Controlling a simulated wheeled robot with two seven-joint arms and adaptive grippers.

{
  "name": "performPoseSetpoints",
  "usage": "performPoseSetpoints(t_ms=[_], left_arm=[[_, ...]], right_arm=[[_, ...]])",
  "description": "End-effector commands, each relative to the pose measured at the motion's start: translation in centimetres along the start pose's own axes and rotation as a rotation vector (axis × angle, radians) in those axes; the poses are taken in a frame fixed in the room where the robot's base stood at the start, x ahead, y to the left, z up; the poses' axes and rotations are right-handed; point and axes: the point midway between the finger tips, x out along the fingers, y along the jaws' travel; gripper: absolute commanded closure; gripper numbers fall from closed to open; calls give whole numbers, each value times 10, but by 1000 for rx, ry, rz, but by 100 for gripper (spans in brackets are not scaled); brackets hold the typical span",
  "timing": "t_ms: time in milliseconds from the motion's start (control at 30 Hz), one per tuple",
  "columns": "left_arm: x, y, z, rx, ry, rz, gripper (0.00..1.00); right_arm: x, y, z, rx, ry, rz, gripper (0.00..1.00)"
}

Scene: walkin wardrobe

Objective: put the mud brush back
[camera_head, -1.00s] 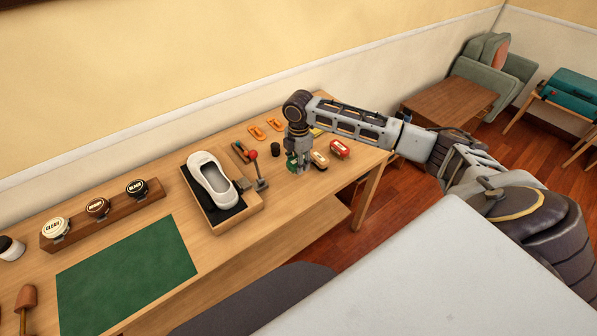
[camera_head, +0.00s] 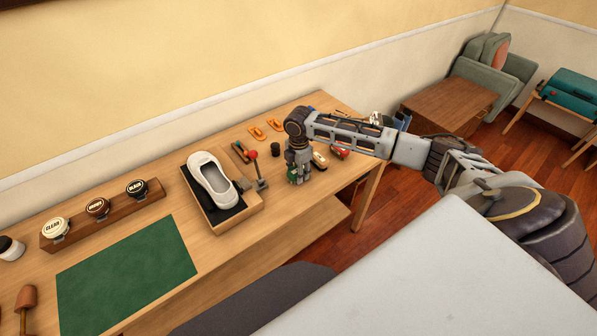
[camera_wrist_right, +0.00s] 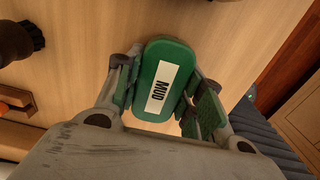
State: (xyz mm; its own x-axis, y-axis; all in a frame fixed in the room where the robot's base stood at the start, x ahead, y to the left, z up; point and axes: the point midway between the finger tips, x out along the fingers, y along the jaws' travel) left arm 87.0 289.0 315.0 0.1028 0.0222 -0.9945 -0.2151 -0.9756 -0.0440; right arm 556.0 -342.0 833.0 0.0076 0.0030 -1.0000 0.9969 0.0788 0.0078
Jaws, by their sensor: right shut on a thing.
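The mud brush (camera_wrist_right: 163,82) is green with a white MUD label. In the right wrist view it sits between the two fingers of my right gripper (camera_wrist_right: 160,92), which is shut on it. In the head view my right gripper (camera_head: 298,174) points down over the workbench (camera_head: 330,190), near its front edge and right of the red-knobbed lever. Only a little green of the brush shows there; the gripper hides the rest. I cannot tell whether the brush touches the bench top. My left gripper is not in view.
A cream brush (camera_head: 319,160) and a red brush (camera_head: 341,153) stand just right of my gripper. The red-knobbed lever (camera_head: 253,156) and a white shoe (camera_head: 211,180) on its stand are to the left. A black cup (camera_head: 275,149) stands behind. The green mat (camera_head: 125,275) is bare.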

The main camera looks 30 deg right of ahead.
Motion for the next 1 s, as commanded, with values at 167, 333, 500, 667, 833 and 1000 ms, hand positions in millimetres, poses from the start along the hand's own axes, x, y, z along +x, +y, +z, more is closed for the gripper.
performPoseSetpoints(t_ms=[167,333,500,667,833,1000], left_arm=[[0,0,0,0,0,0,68],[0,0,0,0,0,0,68],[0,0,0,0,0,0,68],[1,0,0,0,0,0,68],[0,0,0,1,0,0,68],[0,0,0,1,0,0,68]], right_arm=[[1,0,0,0,0,-1,47],[1,0,0,0,0,0,41],[1,0,0,0,0,0,41],[-2,0,0,0,0,1,41],[-14,0,0,0,0,0,41],[-35,0,1,1,-1,1,41]])
